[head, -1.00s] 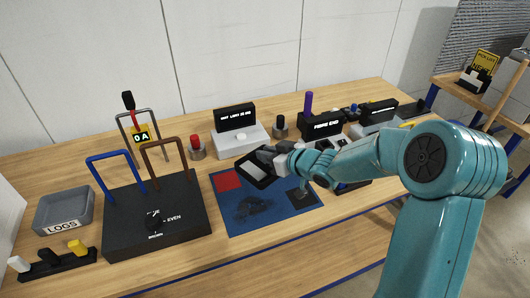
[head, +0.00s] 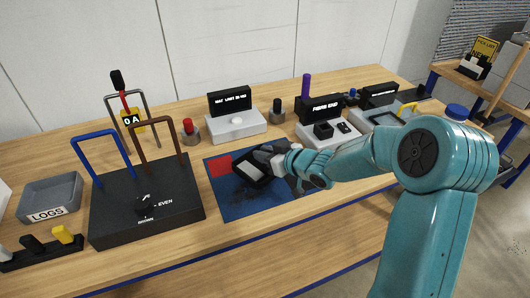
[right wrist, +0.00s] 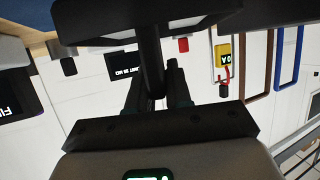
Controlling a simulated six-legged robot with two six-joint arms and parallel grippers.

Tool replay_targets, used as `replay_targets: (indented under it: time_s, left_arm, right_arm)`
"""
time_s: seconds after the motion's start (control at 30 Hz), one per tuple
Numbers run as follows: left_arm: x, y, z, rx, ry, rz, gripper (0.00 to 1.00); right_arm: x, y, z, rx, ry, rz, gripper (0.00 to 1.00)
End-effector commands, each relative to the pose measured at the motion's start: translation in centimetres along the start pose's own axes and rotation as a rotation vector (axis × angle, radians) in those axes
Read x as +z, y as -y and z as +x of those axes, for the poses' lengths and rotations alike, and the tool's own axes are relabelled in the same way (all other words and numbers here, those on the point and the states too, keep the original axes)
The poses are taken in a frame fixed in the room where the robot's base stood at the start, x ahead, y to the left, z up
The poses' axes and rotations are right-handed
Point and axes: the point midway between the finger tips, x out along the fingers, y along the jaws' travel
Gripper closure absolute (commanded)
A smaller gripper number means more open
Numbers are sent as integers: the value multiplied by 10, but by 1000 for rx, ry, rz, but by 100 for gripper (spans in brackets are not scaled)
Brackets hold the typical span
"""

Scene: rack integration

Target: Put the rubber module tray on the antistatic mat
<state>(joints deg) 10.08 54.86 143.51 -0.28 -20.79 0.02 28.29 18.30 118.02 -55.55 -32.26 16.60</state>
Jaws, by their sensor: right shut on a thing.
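The rubber module tray (head: 249,172) is a small black tray with a pale inside, in the head view. My right gripper (head: 266,156) is shut on it and holds it over the blue antistatic mat (head: 237,207). It looks close above the mat; I cannot tell whether it touches. The mat has a red square (head: 217,165) at its far left corner, beside the tray. In the right wrist view the tray's dark underside (right wrist: 150,22) fills the top, with a dark post between the fingers (right wrist: 153,95). My left gripper is not in view.
A black box (head: 120,215) with blue and brown handles stands left of the mat. A grey LOGS tray (head: 50,195) is further left. Behind the mat are a white display unit (head: 235,124) and red and black knobs. The front of the mat is clear.

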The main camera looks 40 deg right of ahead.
Motion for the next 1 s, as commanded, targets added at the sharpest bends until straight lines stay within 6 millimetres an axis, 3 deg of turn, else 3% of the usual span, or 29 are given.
replay_targets:
  time_s: [0.1,0.43,0.47,0.53,0.87,1.0]
  left_arm:
    - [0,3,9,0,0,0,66]
    - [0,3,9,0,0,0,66]
    - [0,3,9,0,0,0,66]
    - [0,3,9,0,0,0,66]
    - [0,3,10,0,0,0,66]
    - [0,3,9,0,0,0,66]
  right_arm:
    - [9,0,4,0,-2,0,100]
    - [10,0,4,0,-2,-1,100]
    - [10,0,4,0,-2,-1,71]
    - [10,0,4,0,-2,-1,51]
    - [11,0,2,1,1,0,51]
    - [10,-1,-17,3,0,-1,51]
